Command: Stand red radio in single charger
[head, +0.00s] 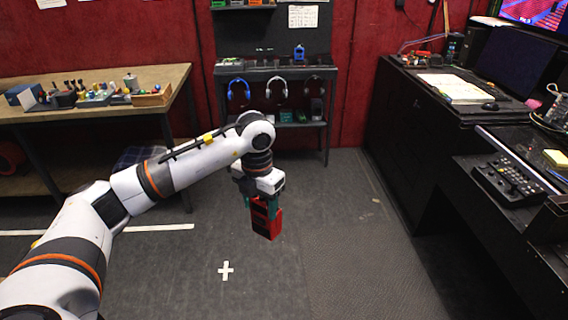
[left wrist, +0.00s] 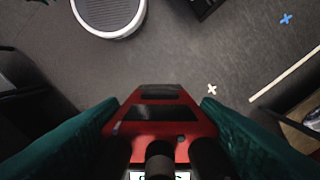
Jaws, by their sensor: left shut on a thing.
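The red radio (head: 267,224) has black parts and hangs tilted in my left gripper (head: 262,205), well above the floor. The green fingers are shut on it from both sides. In the left wrist view the radio (left wrist: 160,112) sits between the two green fingers, its red and black body facing the camera. A small blue item (head: 299,53) stands on the dark rack's upper shelf, apart from the gripper. It is too small to tell whether it stands in a charger. I cannot pick out the single charger with certainty. My right gripper is not in view.
The dark rack (head: 275,73) with hanging headphones stands against the red wall. A wooden workbench (head: 165,80) with small items is at the left. A black desk (head: 398,92) with papers, screens and a control panel fills the right. The floor between is clear.

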